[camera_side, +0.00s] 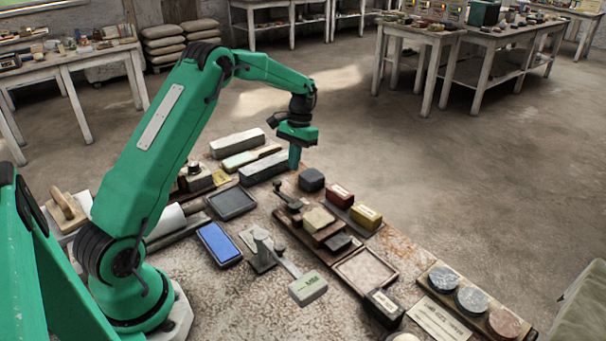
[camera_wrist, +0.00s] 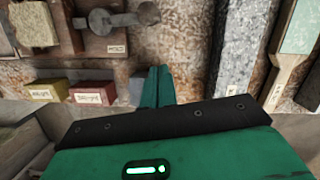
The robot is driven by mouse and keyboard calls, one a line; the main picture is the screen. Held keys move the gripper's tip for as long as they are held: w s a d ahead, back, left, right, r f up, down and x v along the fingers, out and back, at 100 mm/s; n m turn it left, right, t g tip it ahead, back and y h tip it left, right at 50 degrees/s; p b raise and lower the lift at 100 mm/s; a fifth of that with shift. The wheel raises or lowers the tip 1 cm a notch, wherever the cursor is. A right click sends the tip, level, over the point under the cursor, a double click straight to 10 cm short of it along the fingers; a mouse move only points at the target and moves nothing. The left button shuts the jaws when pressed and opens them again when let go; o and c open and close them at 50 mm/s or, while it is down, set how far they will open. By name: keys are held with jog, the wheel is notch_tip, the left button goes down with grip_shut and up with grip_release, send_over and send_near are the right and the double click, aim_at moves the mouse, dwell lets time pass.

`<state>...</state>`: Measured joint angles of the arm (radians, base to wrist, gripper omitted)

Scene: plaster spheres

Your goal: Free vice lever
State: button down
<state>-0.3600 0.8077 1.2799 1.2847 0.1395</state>
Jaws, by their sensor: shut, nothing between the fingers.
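The vice (camera_side: 291,204) is a dark clamp on a brown board, beside a pale yellowish block (camera_side: 318,218).
A dark block (camera_side: 311,180), a red block (camera_side: 341,195) and a yellow block (camera_side: 366,216) stand near the vice along the bench edge. Long grey stones (camera_side: 264,166) lie to the left. A dark tray (camera_side: 232,203) and blue slab (camera_side: 219,245) lie nearer.

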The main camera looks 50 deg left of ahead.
jog(key=shift+s+d+f, duration=0.15)
jog(key=shift+s+f, duration=0.05)
jog(key=shift+s, duration=0.45)
jog(key=shift+s+d+f, duration=0.15)
jog(key=shift+s, duration=0.55)
jog(key=shift+s+d+f, duration=0.15)
jog(key=shift+s+f, duration=0.05)
jog(key=shift+s, duration=0.45)
jog(key=shift+s+a+n, duration=0.1)
jog(key=shift+s+n, duration=0.35)
jog(key=shift+n, duration=0.05)
jog(key=shift+s+a+n, duration=0.1)
jog(key=shift+s+n, duration=0.55)
jog(key=shift+n, duration=0.15)
jog(key=s+n, duration=0.2)
jog(key=n, duration=0.1)
jog(key=shift+s+n, duration=0.3)
jog(key=shift+s, duration=0.05)
jog(key=shift+s+d, duration=0.35)
jog(key=shift+s, duration=0.25)
jog(key=shift+s+d, duration=0.35)
jog(key=shift+s, duration=0.25)
jog(key=shift+s+d, duration=0.9)
jog(key=shift+s, duration=0.15)
